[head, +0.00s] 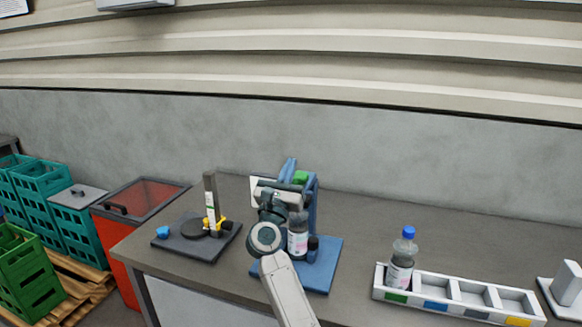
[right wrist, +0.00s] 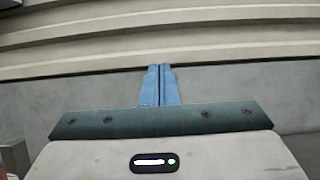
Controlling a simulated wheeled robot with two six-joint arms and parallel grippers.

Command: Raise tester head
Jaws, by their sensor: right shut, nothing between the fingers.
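The tester stands on the bench, with a blue base plate (head: 322,270) and an upright blue column (head: 313,205). A green part (head: 300,177) shows near its top; the rest of the tester head is largely hidden behind my right gripper (head: 290,164). A bottle (head: 297,240) stands upright on the tester's base, partly covered by my arm. My right gripper is shut and empty, its blue fingers pointing up and away beside the green part. I cannot tell whether they touch it. In the right wrist view the closed fingers (right wrist: 160,85) have only the wall behind them. My left gripper is not in view.
A dark stand (head: 190,245) with a grey post is left of the tester. A white divided tray (head: 455,300) holds a blue-capped bottle (head: 402,262) on the right. A red bin (head: 135,205) and green crates (head: 30,270) are left of the bench. Bench between tester and tray is clear.

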